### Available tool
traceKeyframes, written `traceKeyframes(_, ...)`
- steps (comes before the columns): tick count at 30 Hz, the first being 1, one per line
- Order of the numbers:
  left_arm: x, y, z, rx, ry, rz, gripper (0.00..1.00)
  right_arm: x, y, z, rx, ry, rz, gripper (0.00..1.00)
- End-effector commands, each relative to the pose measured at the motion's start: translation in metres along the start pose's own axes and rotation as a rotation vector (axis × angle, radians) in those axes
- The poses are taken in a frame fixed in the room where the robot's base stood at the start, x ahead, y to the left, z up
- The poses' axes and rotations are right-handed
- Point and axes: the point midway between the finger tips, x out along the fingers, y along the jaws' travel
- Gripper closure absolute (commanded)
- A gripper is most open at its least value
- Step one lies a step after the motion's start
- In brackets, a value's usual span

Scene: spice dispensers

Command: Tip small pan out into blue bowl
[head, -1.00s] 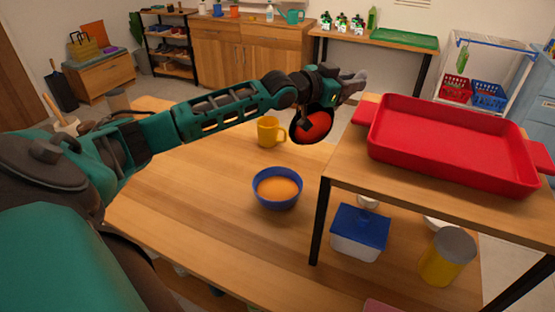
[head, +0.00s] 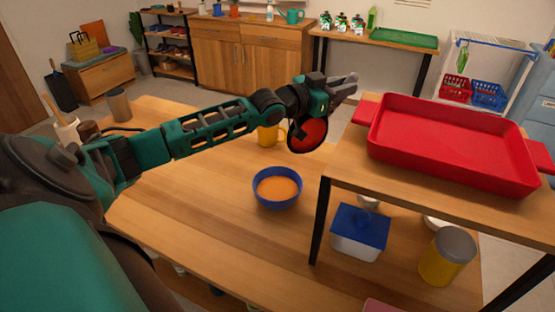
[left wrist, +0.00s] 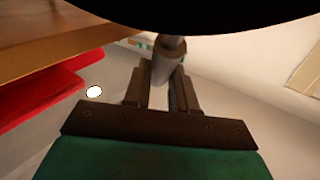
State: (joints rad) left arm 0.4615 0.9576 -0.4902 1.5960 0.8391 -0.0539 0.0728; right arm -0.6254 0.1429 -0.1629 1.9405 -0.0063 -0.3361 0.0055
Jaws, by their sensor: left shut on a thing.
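The small pan (head: 307,135) is dark outside with a red inside. It is tipped steeply on edge, with its red inside facing the head camera. My left gripper (head: 345,84) is shut on its handle and holds it in the air, above and a little right of the blue bowl (head: 277,204) in the picture. In the left wrist view the grey handle (left wrist: 165,68) lies between the fingers (left wrist: 160,95), and the black pan (left wrist: 200,14) fills the top. The bowl stands upright on the table with orange-brown contents. My right gripper is out of view.
A yellow mug (head: 268,136) stands behind the bowl, partly hidden by my arm. A raised shelf (head: 345,172) with a red tray (head: 450,178) stands at the right. Below it are a blue-lidded box (head: 360,228) and a yellow canister (head: 446,262).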

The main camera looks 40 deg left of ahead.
Motion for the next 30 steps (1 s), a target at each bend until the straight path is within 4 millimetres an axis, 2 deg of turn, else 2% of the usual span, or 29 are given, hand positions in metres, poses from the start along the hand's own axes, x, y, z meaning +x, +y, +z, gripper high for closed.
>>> traceKeyframes(23, -0.016, 0.002, 0.04, -0.018, 0.104, -0.013, 1.0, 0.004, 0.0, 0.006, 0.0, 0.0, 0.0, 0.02)
traceKeyframes(30, -0.021, 0.003, 0.056, -0.022, 0.136, -0.017, 1.0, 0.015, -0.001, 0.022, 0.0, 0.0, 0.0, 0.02)
